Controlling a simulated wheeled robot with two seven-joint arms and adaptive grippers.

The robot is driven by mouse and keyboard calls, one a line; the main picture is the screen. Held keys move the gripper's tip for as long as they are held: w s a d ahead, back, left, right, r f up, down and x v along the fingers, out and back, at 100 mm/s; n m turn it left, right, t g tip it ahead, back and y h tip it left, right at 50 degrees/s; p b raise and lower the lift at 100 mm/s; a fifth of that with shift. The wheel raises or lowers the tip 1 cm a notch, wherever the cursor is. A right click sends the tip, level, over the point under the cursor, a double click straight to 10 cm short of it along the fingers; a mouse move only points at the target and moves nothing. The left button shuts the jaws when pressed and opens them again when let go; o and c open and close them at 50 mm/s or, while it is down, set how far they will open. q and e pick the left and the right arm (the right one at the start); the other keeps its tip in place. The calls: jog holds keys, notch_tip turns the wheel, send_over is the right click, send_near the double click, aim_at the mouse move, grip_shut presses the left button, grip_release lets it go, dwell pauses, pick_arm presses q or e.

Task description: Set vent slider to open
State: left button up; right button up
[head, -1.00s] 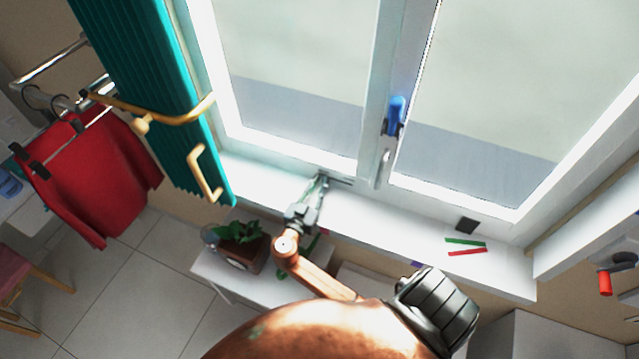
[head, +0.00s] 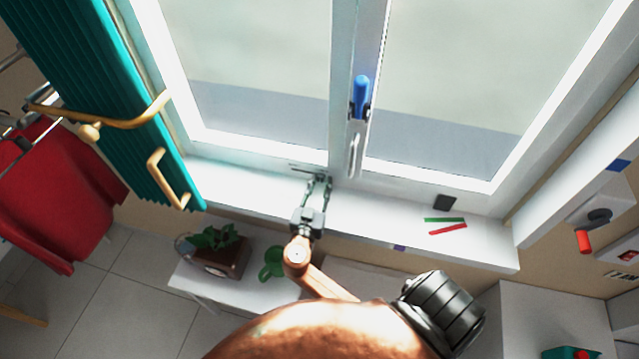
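A narrow dark slot with a small dark piece, which looks like the vent slider (head: 305,169), sits low on the window frame where it meets the sill. My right gripper (head: 318,182) reaches up to it from below. Its two fingers stand apart with a gap between them, and their tips are at the right part of the slot. I cannot tell whether they touch the slider, and the tips partly cover it. The slider's setting is too small to read. My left gripper is not in view.
The white sill (head: 370,217) carries a black block (head: 445,203), a green strip (head: 444,219) and a red strip (head: 448,229). A blue window handle (head: 361,92) is above.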

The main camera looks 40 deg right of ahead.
jog(key=shift+o, duration=0.9)
jog(key=v, duration=1.2)
